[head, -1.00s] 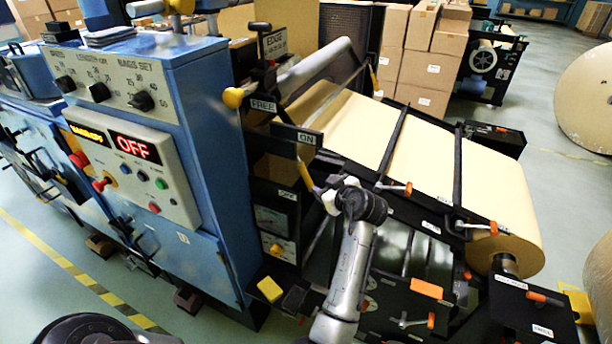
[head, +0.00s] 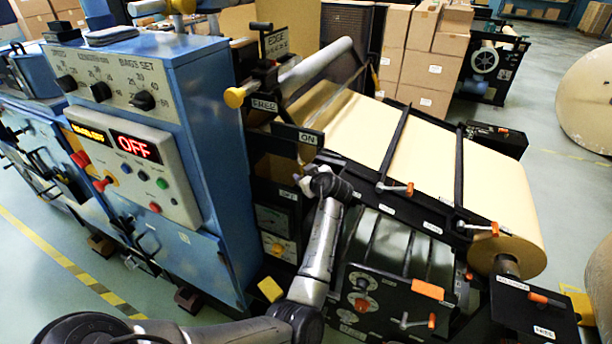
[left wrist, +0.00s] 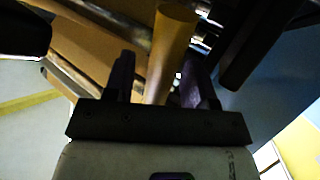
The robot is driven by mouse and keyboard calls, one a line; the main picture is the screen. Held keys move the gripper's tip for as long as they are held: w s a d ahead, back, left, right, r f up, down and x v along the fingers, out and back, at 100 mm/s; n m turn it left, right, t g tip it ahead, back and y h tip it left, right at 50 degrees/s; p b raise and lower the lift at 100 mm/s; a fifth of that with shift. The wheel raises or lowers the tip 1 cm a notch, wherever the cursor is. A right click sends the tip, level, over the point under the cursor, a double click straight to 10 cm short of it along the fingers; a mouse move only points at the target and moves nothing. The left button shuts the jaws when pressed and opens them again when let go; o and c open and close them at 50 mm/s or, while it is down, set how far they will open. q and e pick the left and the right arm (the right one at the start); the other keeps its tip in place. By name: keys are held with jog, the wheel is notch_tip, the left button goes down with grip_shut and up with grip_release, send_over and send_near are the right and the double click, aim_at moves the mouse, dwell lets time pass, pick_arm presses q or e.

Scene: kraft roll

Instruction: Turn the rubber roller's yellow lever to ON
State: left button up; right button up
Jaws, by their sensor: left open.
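The yellow lever (left wrist: 172,38) shows in the left wrist view as a thick yellow-orange bar running between and beyond my fingers. In the left wrist view my gripper's two dark fingers (left wrist: 160,78) are apart, one on each side of the bar. I cannot tell whether either finger touches it. My right gripper is not in view.
The blue machine cabinet (head: 215,150), with a panel reading OFF (head: 135,147), stands close left of my arm. A kraft paper roll (head: 490,215) and its black frame are on the right.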

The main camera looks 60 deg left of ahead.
pick_arm(q)
jog(key=shift+a, duration=0.1)
jog(key=shift+c, duration=0.2)
grip_shut()
dwell(0.4)
